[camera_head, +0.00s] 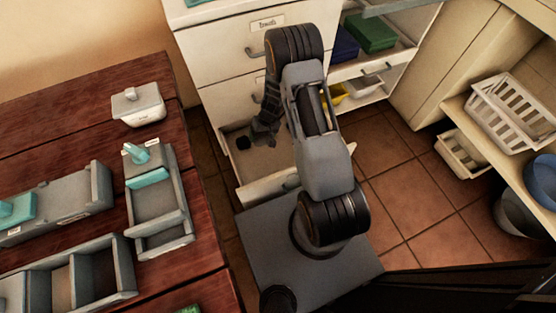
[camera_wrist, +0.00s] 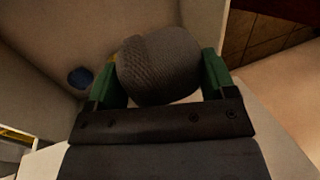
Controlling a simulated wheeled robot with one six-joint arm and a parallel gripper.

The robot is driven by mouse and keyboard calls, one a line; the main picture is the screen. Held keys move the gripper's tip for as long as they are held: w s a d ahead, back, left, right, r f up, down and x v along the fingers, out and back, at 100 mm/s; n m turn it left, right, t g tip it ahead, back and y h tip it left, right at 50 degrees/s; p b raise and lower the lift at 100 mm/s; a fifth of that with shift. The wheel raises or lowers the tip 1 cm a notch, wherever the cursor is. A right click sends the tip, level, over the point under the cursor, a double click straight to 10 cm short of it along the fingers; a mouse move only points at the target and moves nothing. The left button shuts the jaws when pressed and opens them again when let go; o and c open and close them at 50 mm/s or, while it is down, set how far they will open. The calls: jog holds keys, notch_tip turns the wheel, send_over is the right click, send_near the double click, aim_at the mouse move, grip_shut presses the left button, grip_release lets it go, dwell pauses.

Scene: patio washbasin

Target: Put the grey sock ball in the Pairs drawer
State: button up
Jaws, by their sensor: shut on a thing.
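The grey sock ball (camera_wrist: 158,66) is a knitted, rounded bundle held between the green fingers of my gripper in the wrist view. In the head view my gripper (camera_head: 262,138) hangs over the open drawer (camera_head: 282,186), and I cannot make out the sock ball there. The open drawer is pale and low in the white cabinet; its label is not readable. A dark ball (camera_head: 243,142) lies inside it at the left, and in the wrist view a dark blue ball (camera_wrist: 80,77) shows on the drawer floor. The held ball looks above the floor, apart from it.
Shut drawers stand above the open one, the top one with a label (camera_head: 267,24). A red-brown table (camera_head: 90,115) with grey trays (camera_head: 160,205) is at the left. Shelves with a white basket (camera_head: 510,112) are at the right. Tiled floor (camera_head: 400,180) lies between.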

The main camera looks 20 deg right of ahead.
aim_at(265, 170)
jog(key=f+b, duration=0.4)
jog(key=f, duration=0.5)
jog(key=f+b, duration=0.5)
jog(key=f, duration=0.4)
jog(key=f+b, duration=0.4)
jog(key=f, duration=0.5)
jog(key=shift+s+d+f, duration=0.2)
jog(key=shift+s+f, duration=0.05)
jog(key=shift+f, duration=0.15)
jog(key=shift+f+b, duration=0.15)
jog(key=shift+b, duration=0.15)
jog(key=o, duration=0.9)
jog(key=shift+c, duration=0.2)
